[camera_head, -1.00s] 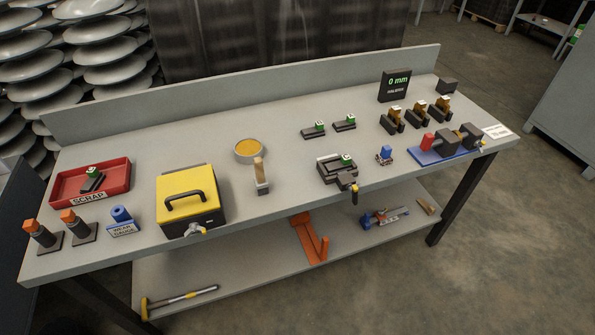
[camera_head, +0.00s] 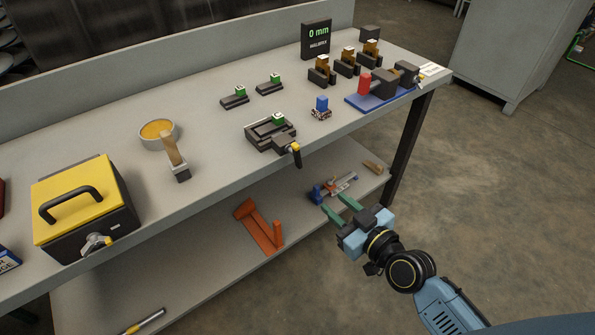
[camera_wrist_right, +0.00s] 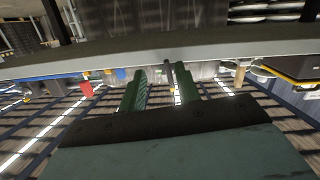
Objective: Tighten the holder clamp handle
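The holder (camera_head: 262,124) is a dark block on the bench near the front edge, with a green-and-white piece in it. Its clamp handle (camera_head: 296,155), black with a yellow part, hangs down at the bench's front edge. My right gripper (camera_head: 337,207) has green fingers, spread apart and empty. It is in front of the bench, below and right of the handle, apart from it. In the right wrist view, a thin dark upright part (camera_wrist_right: 169,76), probably the handle, shows between the finger lines. My left gripper is not in view.
The bench front edge (camera_wrist_right: 220,48) crosses the wrist view. On the bench are a yellow-lidded box (camera_head: 80,208), a brush (camera_head: 175,158), a blue-topped stamp (camera_head: 321,106) and a blue fixture (camera_head: 375,98).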

